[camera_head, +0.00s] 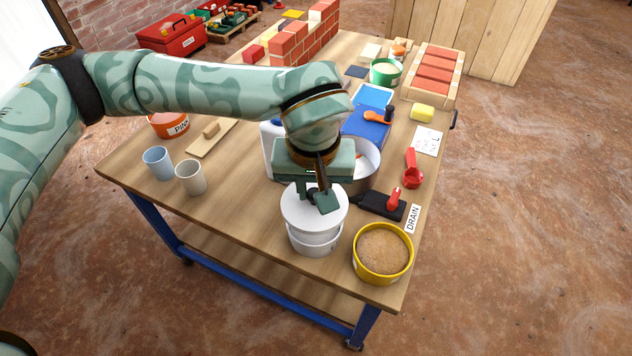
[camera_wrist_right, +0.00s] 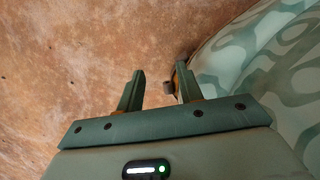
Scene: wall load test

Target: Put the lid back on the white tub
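The white tub (camera_head: 315,243) stands near the front edge of the workbench. The round white lid (camera_head: 298,213) is directly over it, roughly level; I cannot tell whether it rests on the rim or hangs just above. My left gripper (camera_head: 314,195) points down at the lid's middle, its fingers around a small dark knob there, and appears shut on it. The palm and wrist hide the area behind the lid.
A yellow bucket of sand (camera_head: 383,253) stands close to the tub's right. A black tool with a red handle (camera_head: 382,205) and a metal pot (camera_head: 365,165) are behind. Two cups (camera_head: 191,178) stand left. Bare bench lies between cups and tub.

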